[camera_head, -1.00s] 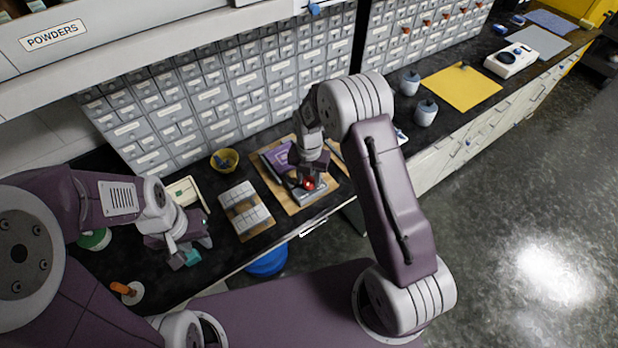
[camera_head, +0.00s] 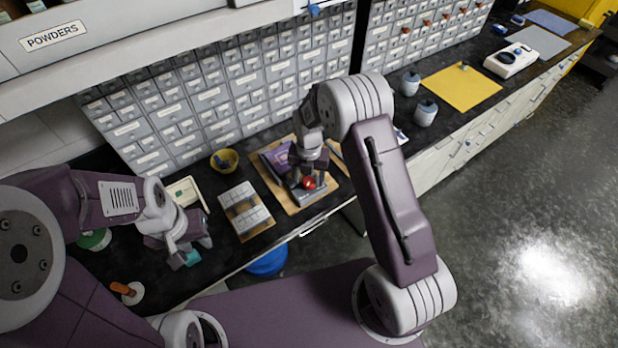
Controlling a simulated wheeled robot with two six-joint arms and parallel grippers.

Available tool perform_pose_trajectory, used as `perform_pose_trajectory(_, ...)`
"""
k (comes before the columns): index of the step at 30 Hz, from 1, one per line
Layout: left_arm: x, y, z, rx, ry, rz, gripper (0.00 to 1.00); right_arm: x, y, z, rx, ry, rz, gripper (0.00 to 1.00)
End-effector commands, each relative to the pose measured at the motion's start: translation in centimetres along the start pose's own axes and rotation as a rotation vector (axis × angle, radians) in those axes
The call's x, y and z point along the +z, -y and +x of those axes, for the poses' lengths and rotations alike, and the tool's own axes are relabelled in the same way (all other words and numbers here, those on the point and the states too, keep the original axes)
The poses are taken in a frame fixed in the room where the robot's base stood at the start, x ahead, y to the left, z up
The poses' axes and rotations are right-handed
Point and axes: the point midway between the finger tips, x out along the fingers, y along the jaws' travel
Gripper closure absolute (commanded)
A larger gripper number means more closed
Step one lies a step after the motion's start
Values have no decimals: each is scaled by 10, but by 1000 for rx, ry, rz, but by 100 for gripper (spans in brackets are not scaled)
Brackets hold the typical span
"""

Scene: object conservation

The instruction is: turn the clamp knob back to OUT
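The clamp knob (camera_head: 310,183) is red and sits at the front of a grey clamp (camera_head: 309,196) on a wooden board (camera_head: 269,179). My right gripper (camera_head: 309,172) is right over the knob, with its fingers around or just above it. I cannot tell whether the fingers touch the knob, and they partly hide it. The OUT marking is too small to read. My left gripper (camera_head: 192,254) is over the counter at the left, with a small teal thing at its fingertips. I cannot tell whether it is held.
A tray of white tiles (camera_head: 240,192) lies left of the board, with a yellow bowl (camera_head: 224,161) behind it. Grey drawer cabinets (camera_head: 215,98) stand along the back. A yellow mat (camera_head: 462,90) lies to the right.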

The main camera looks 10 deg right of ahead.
Motion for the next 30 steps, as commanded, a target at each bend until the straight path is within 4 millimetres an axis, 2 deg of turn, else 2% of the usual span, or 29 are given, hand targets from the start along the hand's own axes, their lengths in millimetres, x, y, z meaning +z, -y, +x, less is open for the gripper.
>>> perform_pose_trajectory(8,0,0,2,0,0,0,68,-1,0,-4,-1,-2,0,41)
perform_pose_trajectory(18,2,0,15,0,0,0,68,0,0,-72,2,2,0,41)
perform_pose_trajectory(21,2,0,16,0,0,0,68,0,0,-84,0,-1,0,41)
perform_pose_trajectory(30,2,0,16,0,0,0,68,0,0,-90,-1,-3,0,41)
